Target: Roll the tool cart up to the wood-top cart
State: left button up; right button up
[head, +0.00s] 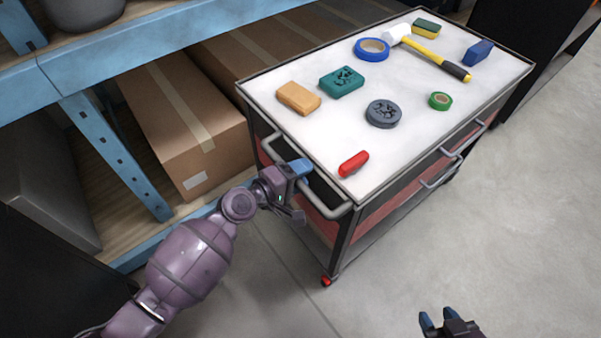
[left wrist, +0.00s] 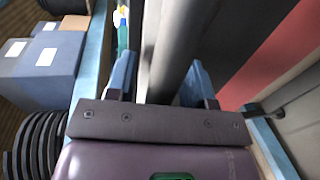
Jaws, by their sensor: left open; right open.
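The tool cart (head: 340,131) has a white top, dark frame and red drawers, and stands in the middle of the head view. A grey push handle (head: 338,211) runs along its near-left end. My left gripper (head: 297,188) is at that handle, open. In the left wrist view the grey handle bar (left wrist: 172,45) passes between its two blue fingers, which stand apart from each other. My right gripper (head: 441,319) is open and empty at the bottom edge, over bare floor. I cannot make out a wood-top cart in either view.
A blue shelf rack (head: 120,160) with a cardboard box (head: 185,125) stands close on the left. A black unit (head: 530,45) is behind. Floor (head: 520,220) is clear on the right.

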pick_arm(q)
grip_shut()
pick_arm(e)
jog(key=shift+s+d+f, duration=0.1)
jog(key=shift+s+f, duration=0.2)
jog(key=shift+s, duration=0.05)
pick_arm(q)
jog(key=shift+w+d, duration=0.1)
jog(key=shift+d, duration=0.05)
